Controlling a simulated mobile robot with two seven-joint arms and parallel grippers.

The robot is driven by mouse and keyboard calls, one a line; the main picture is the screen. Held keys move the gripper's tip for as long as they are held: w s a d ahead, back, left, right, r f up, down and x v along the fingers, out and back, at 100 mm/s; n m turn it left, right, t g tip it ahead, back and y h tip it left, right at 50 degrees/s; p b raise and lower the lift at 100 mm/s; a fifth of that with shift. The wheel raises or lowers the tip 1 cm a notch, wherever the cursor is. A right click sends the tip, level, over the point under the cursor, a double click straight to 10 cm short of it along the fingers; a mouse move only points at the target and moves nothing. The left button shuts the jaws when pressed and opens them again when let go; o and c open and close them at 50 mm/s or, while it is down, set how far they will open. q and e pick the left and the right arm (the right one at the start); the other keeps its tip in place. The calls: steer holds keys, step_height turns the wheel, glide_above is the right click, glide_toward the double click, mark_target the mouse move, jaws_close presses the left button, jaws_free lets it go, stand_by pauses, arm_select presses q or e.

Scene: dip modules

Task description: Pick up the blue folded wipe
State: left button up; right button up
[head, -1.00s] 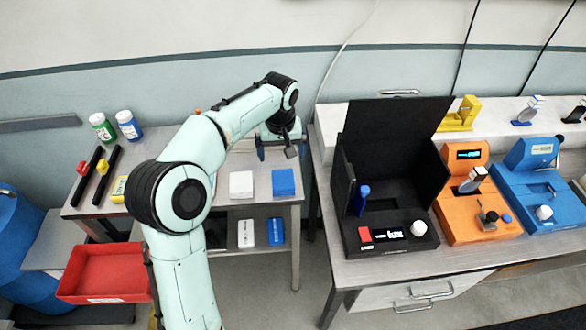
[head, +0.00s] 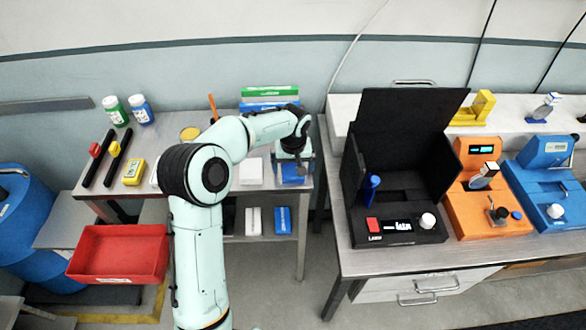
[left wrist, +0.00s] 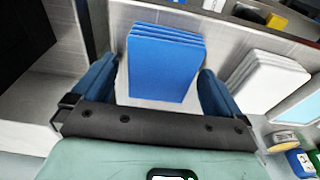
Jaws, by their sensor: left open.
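The blue folded wipe (left wrist: 160,68) is a stack of flat folded layers on the metal table. In the left wrist view it lies between the two blue fingers of my left gripper (left wrist: 158,88), which is open, with a gap on each side. In the head view the blue wipe (head: 292,176) is partly hidden beneath my left gripper (head: 294,168). A white folded wipe (left wrist: 268,82) lies beside the blue one, and it also shows in the head view (head: 251,171). My right gripper is in neither view.
A black open-lidded device (head: 400,232) stands on the right-hand table. Green and blue boxes (head: 270,92) stand behind my left gripper. A red tray (head: 118,254) is at the lower left. White and blue items (head: 283,221) lie on the shelf below.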

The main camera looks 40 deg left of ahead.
mark_target(293, 167)
arm_select(q)
steer(key=shift+c, duration=0.3)
steer(key=c, duration=0.9)
steer(key=shift+c, duration=0.2)
step_height(293, 167, up, 20)
steer(key=p, duration=0.3)
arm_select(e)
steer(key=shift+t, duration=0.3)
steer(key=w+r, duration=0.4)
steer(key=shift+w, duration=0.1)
arm_select(q)
steer(key=shift+s, duration=0.1)
